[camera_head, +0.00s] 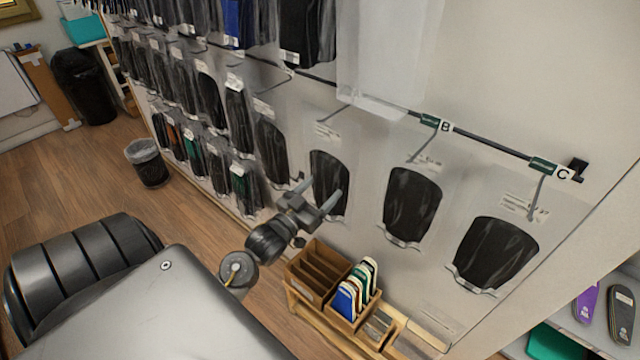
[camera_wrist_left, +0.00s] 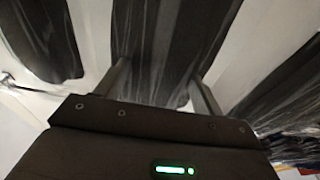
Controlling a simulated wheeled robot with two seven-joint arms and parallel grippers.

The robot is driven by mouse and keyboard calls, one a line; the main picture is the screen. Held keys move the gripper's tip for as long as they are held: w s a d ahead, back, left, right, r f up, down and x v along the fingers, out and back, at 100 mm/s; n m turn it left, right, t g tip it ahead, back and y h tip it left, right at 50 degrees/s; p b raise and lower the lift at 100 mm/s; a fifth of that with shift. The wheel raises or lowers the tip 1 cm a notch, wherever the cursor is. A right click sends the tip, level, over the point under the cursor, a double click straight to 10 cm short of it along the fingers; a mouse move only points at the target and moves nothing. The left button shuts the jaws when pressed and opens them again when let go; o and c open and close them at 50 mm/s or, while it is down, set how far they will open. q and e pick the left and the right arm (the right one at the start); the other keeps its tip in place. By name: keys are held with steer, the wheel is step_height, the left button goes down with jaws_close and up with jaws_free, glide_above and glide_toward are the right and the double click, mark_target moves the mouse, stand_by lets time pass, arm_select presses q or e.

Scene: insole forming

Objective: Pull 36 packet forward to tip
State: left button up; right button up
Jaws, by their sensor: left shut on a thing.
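A clear packet with a dark insole (camera_head: 329,172) hangs on the wall rack, under a hook with a small label that is too small to read. My left gripper (camera_head: 318,192) is at this packet's lower part, one finger on each side, and is shut on it. In the left wrist view the fingers (camera_wrist_left: 157,75) flank the dark packet (camera_wrist_left: 158,40). I cannot read the number 36 on any packet. Similar packets hang to the right, one under B (camera_head: 411,203) and one under C (camera_head: 494,252). My right gripper is not in view.
Below the gripper stands a wooden box (camera_head: 318,270) with a rack of coloured samples (camera_head: 352,293). Rows of packets (camera_head: 205,100) fill the wall to the left. A bin (camera_head: 146,163) stands on the floor. Open floor lies at the left.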

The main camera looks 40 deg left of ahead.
arm_select(q)
steer(key=shift+s, duration=0.65)
steer(key=o, duration=1.1)
steer(key=s+f+b, duration=0.1)
steer(key=s+b, duration=0.1)
steer(key=s, duration=0.8)
steer(key=shift+s+f, duration=0.3)
